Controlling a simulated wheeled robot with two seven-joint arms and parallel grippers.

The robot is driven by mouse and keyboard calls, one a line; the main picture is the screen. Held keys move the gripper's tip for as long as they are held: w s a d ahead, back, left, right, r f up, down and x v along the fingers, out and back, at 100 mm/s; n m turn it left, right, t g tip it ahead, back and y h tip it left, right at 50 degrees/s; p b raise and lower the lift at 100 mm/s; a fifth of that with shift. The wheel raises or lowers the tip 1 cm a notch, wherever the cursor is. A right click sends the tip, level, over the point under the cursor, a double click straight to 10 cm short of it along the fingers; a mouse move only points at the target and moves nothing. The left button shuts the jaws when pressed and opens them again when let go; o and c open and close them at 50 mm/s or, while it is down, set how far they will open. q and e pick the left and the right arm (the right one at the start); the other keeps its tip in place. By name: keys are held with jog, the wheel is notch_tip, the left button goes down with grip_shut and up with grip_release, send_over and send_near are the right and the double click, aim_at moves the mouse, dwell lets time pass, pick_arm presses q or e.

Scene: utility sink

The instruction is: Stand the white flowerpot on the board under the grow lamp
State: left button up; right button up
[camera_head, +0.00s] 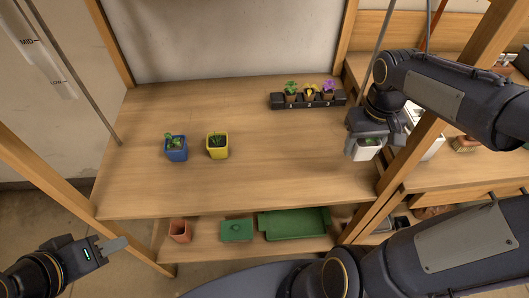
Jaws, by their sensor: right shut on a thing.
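The white flowerpot (366,153), with a green plant in it, is at the right end of the wooden board (270,180). My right gripper (367,140) is shut on its upper part from behind, and the fingers hide some of the pot. I cannot tell whether its base touches the board. My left gripper (113,246) is low at the left, in front of the board and away from the pots; its finger gap is not clear. I cannot make out the grow lamp.
A blue pot (176,154) and a yellow pot (217,152) stand left on the board. A black rack (308,101) with three small flowers stands at the back. A wooden post (405,160) rises close right of the white pot. The board's middle is clear.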

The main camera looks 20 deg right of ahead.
jog(key=w+a+f, duration=0.4)
jog(key=w+a, duration=0.2)
jog(key=a, duration=0.1)
send_over(298, 164)
jog(key=f, duration=0.5)
jog(key=shift+s+d, duration=0.3)
jog(key=shift+s, duration=0.05)
jog(key=shift+w+a+f, duration=0.2)
jog(key=shift+a+f, duration=0.05)
jog(key=shift+f, duration=0.1)
notch_tip(298, 164, down, 3)
jog(key=shift+w+f, duration=0.1)
jog(key=shift+f, duration=0.05)
jog(key=shift+a, duration=0.1)
jog(key=shift+f+b, duration=0.15)
jog(key=shift+b, duration=0.3)
jog(key=o, duration=1)
jog(key=shift+o, duration=0.2)
